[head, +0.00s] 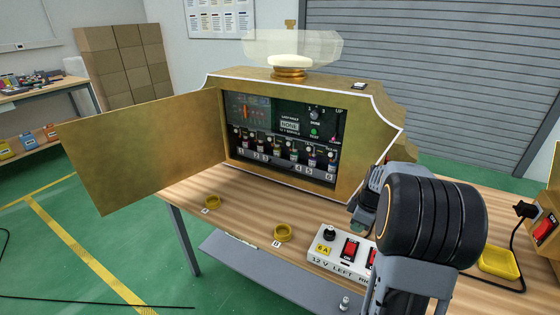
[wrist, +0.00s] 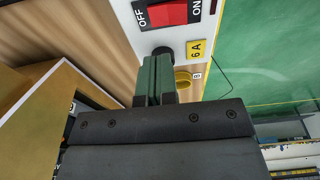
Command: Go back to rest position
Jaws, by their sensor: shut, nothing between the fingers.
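My gripper (wrist: 157,66) shows in the wrist view with its two dark green fingers together and nothing between them. Its tips appear over the white switch box (wrist: 152,38), near the black knob (wrist: 193,50) and the red switch (wrist: 168,13); I cannot tell whether they touch it. In the head view, my arm hangs at the right over the same switch box (head: 322,262) and hides part of it. The fingertips are hard to make out there.
The golden vending machine (head: 375,128) stands on the wooden table (head: 240,230) with its door (head: 150,145) swung open to the left.

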